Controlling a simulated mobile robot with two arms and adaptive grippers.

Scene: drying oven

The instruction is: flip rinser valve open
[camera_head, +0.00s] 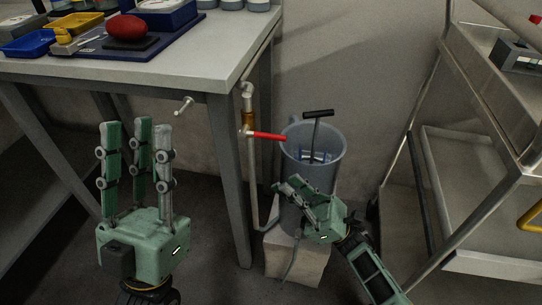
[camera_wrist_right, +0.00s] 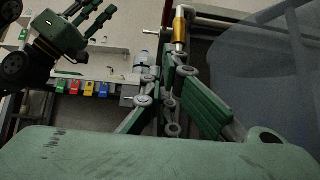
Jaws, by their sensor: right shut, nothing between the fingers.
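The rinser valve has a red lever (camera_head: 268,135) that points right, roughly level, from a pipe beside the table leg. A brass fitting (camera_head: 248,118) sits on the pipe just above it and also shows in the right wrist view (camera_wrist_right: 180,30). The lever's tip is near the rim of a grey bucket (camera_head: 312,160). My right gripper (camera_head: 286,187) is shut and empty, below the lever and in front of the bucket, apart from the lever. The lever cannot be made out in the right wrist view. My left gripper (camera_head: 138,126) is open and empty, fingers up, before the table.
A black T-handled tool (camera_head: 318,114) stands in the bucket, which rests on a pale block (camera_head: 297,262). The table (camera_head: 190,75) carries trays and a red object (camera_head: 127,28). A metal cart (camera_head: 470,150) stands at the right.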

